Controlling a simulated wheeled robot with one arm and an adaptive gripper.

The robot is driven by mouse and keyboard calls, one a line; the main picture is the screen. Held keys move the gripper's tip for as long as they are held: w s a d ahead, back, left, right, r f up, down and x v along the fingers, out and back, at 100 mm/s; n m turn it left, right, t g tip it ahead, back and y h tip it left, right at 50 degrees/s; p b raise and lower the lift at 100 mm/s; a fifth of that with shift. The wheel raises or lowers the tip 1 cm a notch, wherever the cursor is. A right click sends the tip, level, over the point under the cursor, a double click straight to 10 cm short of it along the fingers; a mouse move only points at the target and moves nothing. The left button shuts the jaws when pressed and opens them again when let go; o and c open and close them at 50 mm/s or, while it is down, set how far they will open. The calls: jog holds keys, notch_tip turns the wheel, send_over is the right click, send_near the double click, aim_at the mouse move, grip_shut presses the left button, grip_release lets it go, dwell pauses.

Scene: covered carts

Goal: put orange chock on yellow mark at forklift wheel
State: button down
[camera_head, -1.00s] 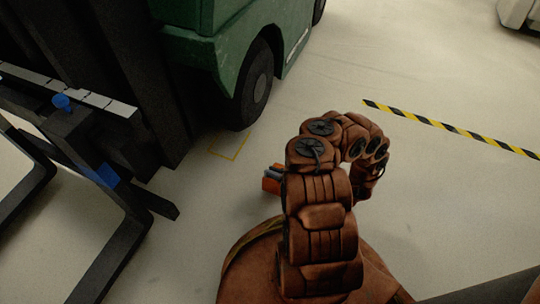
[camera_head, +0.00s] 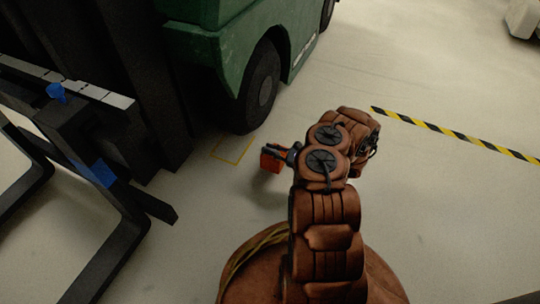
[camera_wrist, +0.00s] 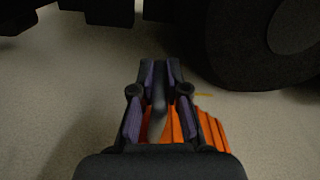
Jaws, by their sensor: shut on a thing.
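The orange chock (camera_head: 270,160) is held in my gripper (camera_head: 284,152), which reaches left from my covered arm. In the wrist view the gripper (camera_wrist: 158,75) is shut on the chock (camera_wrist: 209,128), whose ribbed orange side shows behind and right of the fingers. The yellow mark (camera_head: 240,155) is an outline on the floor at the front of the forklift wheel (camera_head: 262,88). The chock is to the right of the mark in the head view, seemingly above the floor. In the wrist view the wheel (camera_wrist: 235,50) is at upper right, and only a bit of yellow line (camera_wrist: 204,94) shows.
The green forklift (camera_head: 215,45) stands at the upper left, with its dark mast and forks (camera_head: 125,215) on the left. A black-and-yellow floor stripe (camera_head: 455,133) lies to the right. The floor around the chock is clear.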

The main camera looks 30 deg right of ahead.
aim_at(267, 163)
jog(key=shift+w+d+f+b, duration=0.1)
jog(key=shift+w+d+b, duration=0.1)
jog(key=shift+w, duration=0.3)
jog(key=shift+w+d+b, duration=0.15)
jog(key=shift+w+d, duration=0.05)
jog(key=shift+w, duration=0.25)
jog(key=shift+f+b, duration=1.15)
jog(key=shift+f, duration=0.55)
jog(key=c, duration=1.2)
grip_release()
